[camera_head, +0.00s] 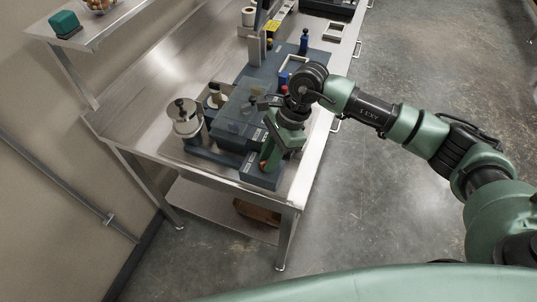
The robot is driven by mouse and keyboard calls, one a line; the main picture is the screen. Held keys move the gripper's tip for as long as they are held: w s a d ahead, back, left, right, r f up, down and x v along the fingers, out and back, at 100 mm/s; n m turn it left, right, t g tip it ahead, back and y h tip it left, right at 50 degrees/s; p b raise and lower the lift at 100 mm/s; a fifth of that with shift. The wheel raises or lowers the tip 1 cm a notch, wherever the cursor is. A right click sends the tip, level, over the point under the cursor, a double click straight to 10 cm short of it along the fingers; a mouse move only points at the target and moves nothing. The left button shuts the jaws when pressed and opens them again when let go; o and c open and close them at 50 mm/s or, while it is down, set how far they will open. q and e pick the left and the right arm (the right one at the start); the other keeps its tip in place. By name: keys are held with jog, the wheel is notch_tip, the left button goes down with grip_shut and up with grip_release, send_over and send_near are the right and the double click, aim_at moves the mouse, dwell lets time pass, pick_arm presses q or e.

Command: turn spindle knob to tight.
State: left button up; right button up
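A pale roll (186,124) stands upright at the left front of a dark blue machine (262,178) on the steel table. A small dark knob (180,102) sits on top of its spindle; its setting is too small to read. A second, smaller spindle with a dark top (214,88) stands just behind. My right gripper (268,158) points down over the machine's front right corner, to the right of the roll and apart from the knob. Its fingertips are small and partly hidden, so I cannot tell whether they are open. My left gripper is not in view.
The steel table (137,112) is bare at the left. A clear cover (240,108) lies over the machine's middle. A blue bottle (304,41) stands at the back. A wall shelf (100,28) holds a green box (65,23). The floor at right is open.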

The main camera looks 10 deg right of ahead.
grip_shut()
jog(key=shift+f+m+t+b, duration=0.2)
jog(key=shift+m+t+b, duration=0.2)
jog(key=shift+m+b, duration=0.65)
jog(key=m+t+b, duration=0.1)
jog(key=m+b, duration=0.3)
jog(key=m+t+h+b, duration=0.1)
jog(key=m+b, duration=0.3)
jog(key=b, duration=0.1)
jog(key=m+t+h+b, duration=0.1)
jog(key=m+t+b, duration=0.1)
jog(key=m+b, duration=0.2)
jog(key=shift+s+a, duration=0.2)
jog(key=shift+s, duration=0.05)
pick_arm(q)
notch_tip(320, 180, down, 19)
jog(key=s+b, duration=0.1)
jog(key=b, duration=0.2)
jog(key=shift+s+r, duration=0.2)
pick_arm(e)
jog(key=shift+r+m+t+h, duration=0.2)
jog(key=shift+m+h, duration=0.2)
jog(key=shift+m, duration=0.6)
jog(key=shift+r+m+t+h, duration=0.15)
jog(key=shift+m+h, duration=0.25)
jog(key=shift+m, duration=0.55)
jog(key=shift+f, duration=0.1)
grip_release()
jog(key=shift+s, duration=0.1)
